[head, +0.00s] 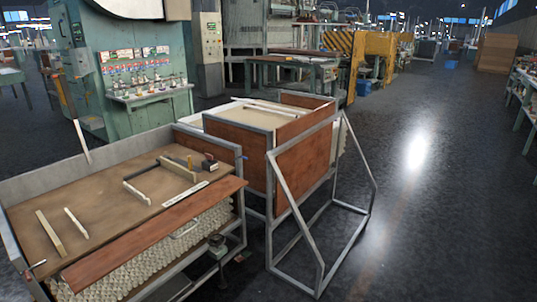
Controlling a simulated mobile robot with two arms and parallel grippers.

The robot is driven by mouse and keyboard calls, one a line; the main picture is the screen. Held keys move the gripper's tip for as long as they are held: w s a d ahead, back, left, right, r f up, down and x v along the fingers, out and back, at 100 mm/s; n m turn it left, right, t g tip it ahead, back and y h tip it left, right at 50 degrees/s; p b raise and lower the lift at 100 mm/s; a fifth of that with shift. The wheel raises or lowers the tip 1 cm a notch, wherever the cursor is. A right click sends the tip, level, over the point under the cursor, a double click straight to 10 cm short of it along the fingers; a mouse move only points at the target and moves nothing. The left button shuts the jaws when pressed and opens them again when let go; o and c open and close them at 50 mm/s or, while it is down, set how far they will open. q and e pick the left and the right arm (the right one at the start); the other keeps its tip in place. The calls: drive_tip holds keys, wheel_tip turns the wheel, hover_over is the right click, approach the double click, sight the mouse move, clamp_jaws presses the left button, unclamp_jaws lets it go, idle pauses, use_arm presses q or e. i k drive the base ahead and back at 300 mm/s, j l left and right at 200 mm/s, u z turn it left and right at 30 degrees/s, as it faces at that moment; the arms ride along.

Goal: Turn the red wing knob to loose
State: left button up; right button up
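No red wing knob can be made out for certain in the head view. A small reddish spot shows beside a black block (209,166) on the brown top of the near metal-framed cart (105,215), too small to identify. Another small dark fitting (217,243) sits low at the cart's right front side. Neither of my grippers is in view.
Loose pale strips (49,234) lie on the cart top, and a long reddish board (150,232) runs along its front edge above stacked tubes (160,257). A second cart with brown panels (245,153) and a slanted metal frame (318,285) stands behind. Open floor (430,210) lies right.

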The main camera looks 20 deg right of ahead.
sight(210, 158)
drive_tip(key=z, duration=0.15)
drive_tip(key=i+l+u, duration=0.15)
drive_tip(key=i, duration=0.25)
drive_tip(key=i+l+u, duration=0.15)
drive_tip(key=i, duration=0.25)
drive_tip(key=i+l+u, duration=0.15)
drive_tip(key=i+l, duration=0.15)
drive_tip(key=i, duration=0.1)
